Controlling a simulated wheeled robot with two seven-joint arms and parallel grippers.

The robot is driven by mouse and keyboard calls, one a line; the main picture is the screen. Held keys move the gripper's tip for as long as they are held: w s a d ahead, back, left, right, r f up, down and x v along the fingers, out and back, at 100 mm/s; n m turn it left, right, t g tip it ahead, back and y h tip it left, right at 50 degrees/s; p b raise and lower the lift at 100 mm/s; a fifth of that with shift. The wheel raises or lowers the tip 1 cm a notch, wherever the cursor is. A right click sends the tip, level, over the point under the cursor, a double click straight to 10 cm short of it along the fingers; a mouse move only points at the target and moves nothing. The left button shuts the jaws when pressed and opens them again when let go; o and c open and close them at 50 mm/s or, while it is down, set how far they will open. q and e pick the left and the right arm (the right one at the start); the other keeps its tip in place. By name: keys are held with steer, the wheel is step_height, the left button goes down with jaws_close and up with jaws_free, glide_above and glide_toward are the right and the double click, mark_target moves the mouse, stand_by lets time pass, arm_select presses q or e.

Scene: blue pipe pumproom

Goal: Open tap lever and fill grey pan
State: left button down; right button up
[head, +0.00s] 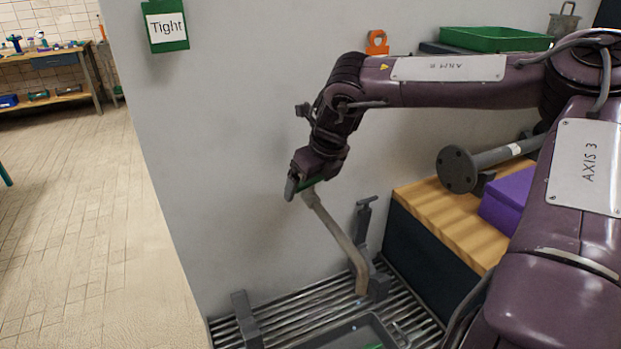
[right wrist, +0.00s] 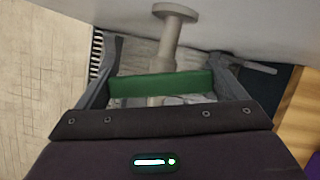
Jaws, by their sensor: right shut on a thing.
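My right gripper (head: 300,187) is shut on the green tap lever (right wrist: 160,85), at the top of the pale tap pipe in front of the grey wall. The lever lies as a bar across between the two fingers in the right wrist view. The tap pipe (head: 338,238) slopes down to the right and ends above the metal grating. The grey pan (head: 340,334) is partly in view at the bottom edge, below the spout. Its near side is cut off. I cannot tell whether water is running. My left gripper is not in view.
The slatted grating (head: 270,322) lies under the tap, with a dark grey upright bracket (head: 246,318) on its left. A wooden bench (head: 440,222) with a purple box (head: 507,200) and a grey flanged pipe (head: 458,170) stands right. Open tiled floor is left.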

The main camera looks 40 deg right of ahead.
steer(key=shift+n, duration=0.3)
steer(key=o, duration=0.7)
steer(key=v, duration=0.8)
steer(key=shift+b, duration=0.35)
